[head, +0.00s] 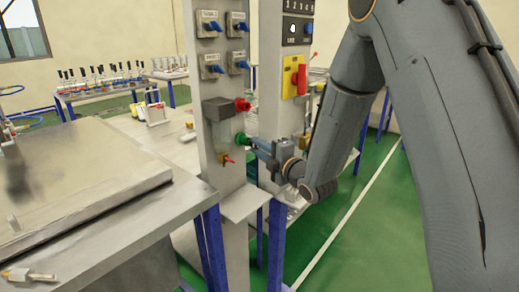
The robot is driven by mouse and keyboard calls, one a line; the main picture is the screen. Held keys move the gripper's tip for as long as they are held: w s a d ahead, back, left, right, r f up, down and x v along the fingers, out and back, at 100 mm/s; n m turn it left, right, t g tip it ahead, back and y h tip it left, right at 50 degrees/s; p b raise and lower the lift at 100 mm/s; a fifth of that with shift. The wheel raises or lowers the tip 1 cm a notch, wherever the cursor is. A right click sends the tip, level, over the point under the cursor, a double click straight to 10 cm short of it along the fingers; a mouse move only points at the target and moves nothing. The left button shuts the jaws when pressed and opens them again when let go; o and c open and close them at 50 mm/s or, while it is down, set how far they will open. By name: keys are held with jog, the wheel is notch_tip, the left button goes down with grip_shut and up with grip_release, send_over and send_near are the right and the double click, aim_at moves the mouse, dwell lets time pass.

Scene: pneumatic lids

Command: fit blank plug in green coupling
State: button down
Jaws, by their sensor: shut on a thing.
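The green coupling (240,138) sticks out to the right from the grey upright panel, below a red coupling (242,105). My gripper (256,145) is right beside the green coupling, reaching in from the right, with its fingertips at the coupling's front. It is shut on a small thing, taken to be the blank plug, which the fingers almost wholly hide. I cannot tell from this view whether the plug is inside the coupling or only in front of it.
A small brass fitting with a red handle (228,158) sits just below the green coupling. A narrow shelf (245,203) juts out under my gripper. A metal fitting (28,275) lies on the workbench (110,235) at lower left. Green floor is open to the right.

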jog(key=shift+w+a, duration=0.3)
jog(key=shift+a, duration=0.05)
jog(key=c, duration=1.5)
grip_release()
jog(key=shift+v, duration=3.55)
jog(key=shift+d, duration=0.1)
